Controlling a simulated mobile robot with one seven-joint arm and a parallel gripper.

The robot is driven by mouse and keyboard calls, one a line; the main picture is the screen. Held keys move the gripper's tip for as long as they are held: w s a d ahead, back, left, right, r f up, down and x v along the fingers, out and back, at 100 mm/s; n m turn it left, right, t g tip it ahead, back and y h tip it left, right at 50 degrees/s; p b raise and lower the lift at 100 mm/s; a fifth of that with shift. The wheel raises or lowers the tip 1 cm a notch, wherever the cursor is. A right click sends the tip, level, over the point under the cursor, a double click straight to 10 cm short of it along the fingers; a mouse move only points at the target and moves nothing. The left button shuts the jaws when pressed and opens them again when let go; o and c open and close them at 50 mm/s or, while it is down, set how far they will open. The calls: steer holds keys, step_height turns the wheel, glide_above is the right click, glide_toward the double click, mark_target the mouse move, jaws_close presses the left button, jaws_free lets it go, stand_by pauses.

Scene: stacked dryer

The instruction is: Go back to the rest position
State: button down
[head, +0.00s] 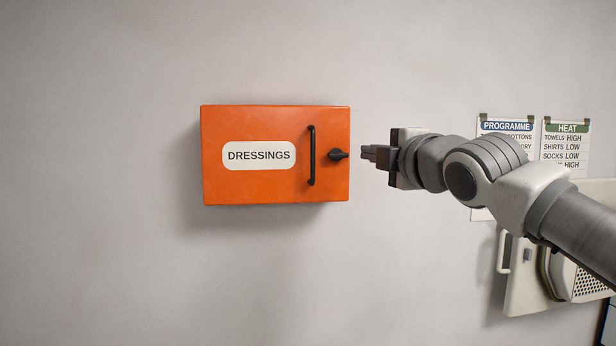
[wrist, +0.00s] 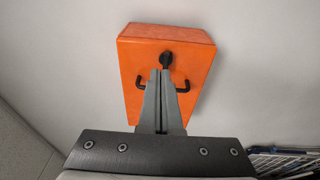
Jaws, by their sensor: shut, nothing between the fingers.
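My gripper (head: 369,153) is shut and empty. In the head view it points left toward an orange wall cabinet (head: 262,187) labelled DRESSINGS, at the height of the cabinet's black knob (head: 338,155). A gap shows between the fingertips and the knob in the head view. The cabinet door is closed, with a black bar handle (head: 312,155) left of the knob. In the wrist view the shut fingers (wrist: 160,75) reach toward the cabinet (wrist: 135,60), with the knob (wrist: 166,58) just beyond their tips. The fingers hide part of the handle there.
Two paper signs, PROGRAMME (head: 507,126) and HEAT (head: 567,127), hang on the wall behind my arm. A white appliance with an open door (head: 520,278) stands at the lower right, below my arm. The wall left of and below the cabinet is bare.

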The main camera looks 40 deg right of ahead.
steer(key=w+a+f+m+g+y, duration=0.2)
steer(key=a+f+m+y, duration=0.1)
steer(key=a+f, duration=0.55)
steer(key=w+a+f+m+g+y, duration=0.1)
steer(key=w+a+f+m+y, duration=0.3)
steer(key=a, duration=0.8)
steer(key=s+a+f+m+g, duration=0.2)
steer(key=s+a+f+g, duration=0.1)
steer(key=a+f, duration=0.4)
steer(key=s+a+f+m+g+y, duration=0.1)
steer(key=s+a+f+m+g, duration=0.2)
steer(key=a+f, duration=0.5)
step_height(320, 180, down, 6)
steer(key=shift+s+a+r+g+y, duration=0.15)
steer(key=shift+s+g+y, duration=0.15)
steer(key=shift+s+g, duration=0.45)
